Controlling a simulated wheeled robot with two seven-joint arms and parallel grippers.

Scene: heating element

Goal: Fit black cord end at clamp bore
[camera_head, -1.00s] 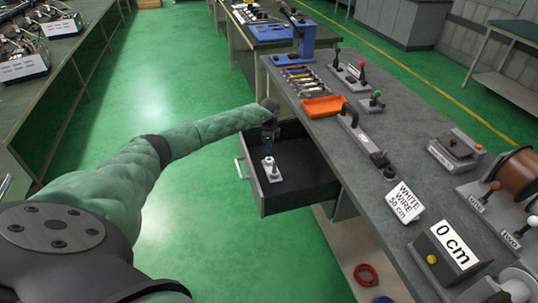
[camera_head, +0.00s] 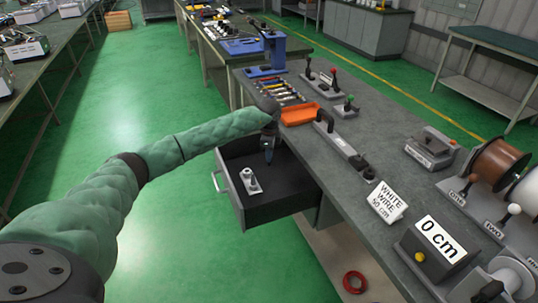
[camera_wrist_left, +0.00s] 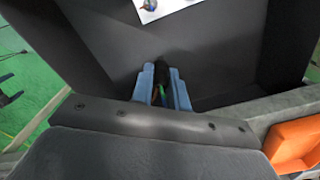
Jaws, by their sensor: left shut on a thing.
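A white plate with a short upright post (camera_head: 250,179), which looks like the clamp, lies on the dark floor of the open drawer (camera_head: 285,210). Part of the plate shows at the top of the left wrist view (camera_wrist_left: 150,10); its bore cannot be made out. My left gripper (camera_head: 268,152) points down over the drawer, right of the post and apart from it. In the left wrist view its blue fingers (camera_wrist_left: 166,90) are shut on a slim black piece (camera_wrist_left: 174,76) with a bit of green beside it. Whether this is the cord end cannot be told. My right gripper is not in view.
The bench (camera_head: 380,140) holds an orange tray (camera_head: 299,114), a long handled tool (camera_head: 340,142), a white wire sign (camera_head: 387,201) and a 0 cm box (camera_head: 437,246). Wire spools (camera_head: 498,163) stand at right. A red ring (camera_head: 354,282) lies below the bench.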

